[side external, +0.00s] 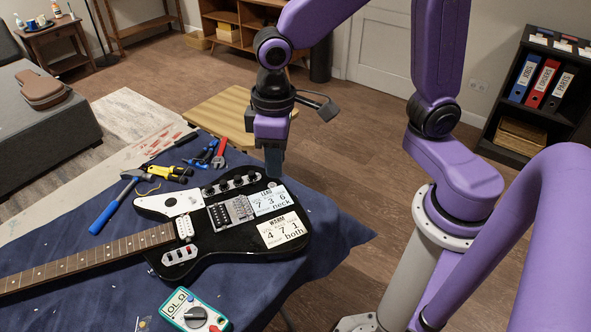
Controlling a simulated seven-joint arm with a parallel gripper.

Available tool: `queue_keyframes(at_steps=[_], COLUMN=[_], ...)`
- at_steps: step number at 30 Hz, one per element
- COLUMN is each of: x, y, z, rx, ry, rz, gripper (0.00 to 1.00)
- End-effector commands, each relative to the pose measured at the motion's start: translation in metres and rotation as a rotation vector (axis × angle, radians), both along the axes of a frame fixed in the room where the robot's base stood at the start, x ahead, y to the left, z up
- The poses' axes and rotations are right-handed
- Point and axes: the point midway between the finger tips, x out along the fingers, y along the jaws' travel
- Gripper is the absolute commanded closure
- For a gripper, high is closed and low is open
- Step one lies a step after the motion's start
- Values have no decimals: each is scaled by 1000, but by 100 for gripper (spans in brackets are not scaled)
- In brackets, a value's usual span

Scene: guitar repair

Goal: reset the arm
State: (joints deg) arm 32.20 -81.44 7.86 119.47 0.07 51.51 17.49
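My gripper (273,163) points down over the upper right edge of the black electric guitar (222,250). I see nothing clearly held.
A hammer (115,205), pliers (168,173) and a red wrench (219,155) lie behind the guitar. A green multimeter (195,314) sits in front. A yellow wooden table (237,112) stands behind, and a black shelf with binders (540,90) at right.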

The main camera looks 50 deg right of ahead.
Motion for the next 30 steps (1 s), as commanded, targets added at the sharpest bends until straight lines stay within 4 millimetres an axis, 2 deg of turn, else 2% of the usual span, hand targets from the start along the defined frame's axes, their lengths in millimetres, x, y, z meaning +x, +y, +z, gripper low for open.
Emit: queue_keyframes(at_steps=[1,6,12,18,30], x=[-19,-78,-127,-145,-145], y=[-11,-49,-87,-102,-103], z=[5,11,10,7,7], rx=[4,5,5,5,5], ry=[-4,-8,-12,-12,-12], rz=[60,270,463,542,544], gripper=[72,72,72,72,72])
